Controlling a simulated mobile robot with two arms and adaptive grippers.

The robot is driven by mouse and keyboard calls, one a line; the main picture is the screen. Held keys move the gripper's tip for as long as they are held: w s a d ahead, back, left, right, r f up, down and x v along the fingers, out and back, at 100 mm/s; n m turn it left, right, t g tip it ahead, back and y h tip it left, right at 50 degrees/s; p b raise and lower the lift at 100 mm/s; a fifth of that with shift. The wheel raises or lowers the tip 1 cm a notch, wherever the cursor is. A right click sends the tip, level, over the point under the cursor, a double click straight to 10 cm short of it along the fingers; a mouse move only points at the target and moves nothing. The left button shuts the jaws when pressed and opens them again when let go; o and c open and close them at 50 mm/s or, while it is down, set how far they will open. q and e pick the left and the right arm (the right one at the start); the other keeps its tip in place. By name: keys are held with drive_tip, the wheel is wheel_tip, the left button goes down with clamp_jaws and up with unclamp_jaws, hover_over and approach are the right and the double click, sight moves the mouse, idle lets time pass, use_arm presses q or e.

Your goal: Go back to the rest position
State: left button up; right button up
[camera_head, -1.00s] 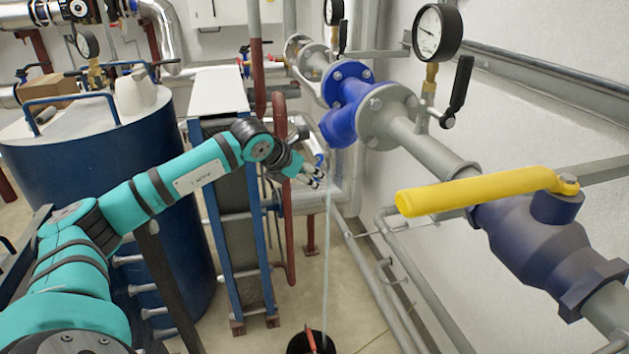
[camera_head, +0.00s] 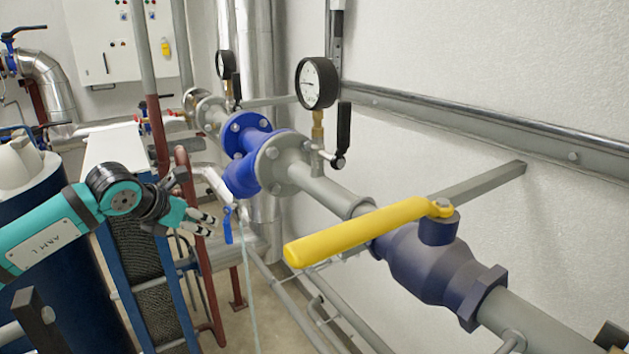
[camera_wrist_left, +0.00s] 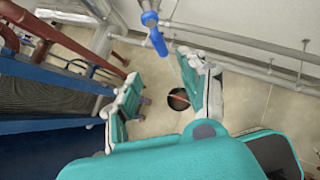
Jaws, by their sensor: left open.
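My left gripper (camera_head: 205,222) comes in from the left in the head view, on the teal arm. Its fingers are spread and empty, close to a small valve with a blue handle (camera_head: 227,225). In the left wrist view the open fingers of my left gripper (camera_wrist_left: 165,98) stand apart, with the blue handle (camera_wrist_left: 157,40) above and beyond them. I see nothing between the fingers. A thin pale stream or rod (camera_head: 249,290) runs down below the small valve. My right gripper is not in view.
A large valve with a yellow lever (camera_head: 360,230) sits on the grey pipe at the right. The plate exchanger (camera_head: 140,270) and a blue tank (camera_head: 50,290) stand at the left. A dark round bucket (camera_wrist_left: 179,99) is on the floor below. Pressure gauges (camera_head: 317,83) rise from the pipe.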

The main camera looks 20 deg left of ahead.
use_arm(q)
drive_tip(key=w+d+f+n+t+h, duration=0.1)
drive_tip(key=w+d+f+n+h, duration=0.15)
drive_tip(key=f, duration=0.45)
drive_tip(key=w+d+f+n+h, duration=0.2)
drive_tip(key=d+f+n+h, duration=0.15)
drive_tip(key=f, duration=0.25)
drive_tip(key=w+d+f+n+t+h, duration=0.1)
drive_tip(key=w+d+f+n+h, duration=0.2)
drive_tip(key=f, duration=0.4)
drive_tip(key=s+a+f+n+t+y, duration=0.1)
drive_tip(key=s+f+n+y, duration=0.2)
drive_tip(key=f+n, duration=0.55)
drive_tip(key=s+f+n+t+y, duration=0.1)
drive_tip(key=s+f+n+y, duration=0.25)
drive_tip(key=f, duration=0.95)
drive_tip(key=s+d+f+n+g+y, duration=0.25)
drive_tip(key=s+f+n+g, duration=0.4)
drive_tip(key=s+f, duration=1.4)
drive_tip(key=s+d+f+n+g, duration=0.1)
drive_tip(key=s+d+f+n, duration=0.1)
drive_tip(key=s, duration=0.7)
drive_tip(key=s+d+f+n+g, duration=0.2)
drive_tip(key=s+d+f, duration=0.2)
drive_tip(key=s, duration=0.5)
drive_tip(key=s+d+f+n+g, duration=0.2)
drive_tip(key=s+d+f+n, duration=0.1)
drive_tip(key=s, duration=0.7)
drive_tip(key=shift+d+f, duration=0.55)
drive_tip(key=shift+f, duration=0.2)
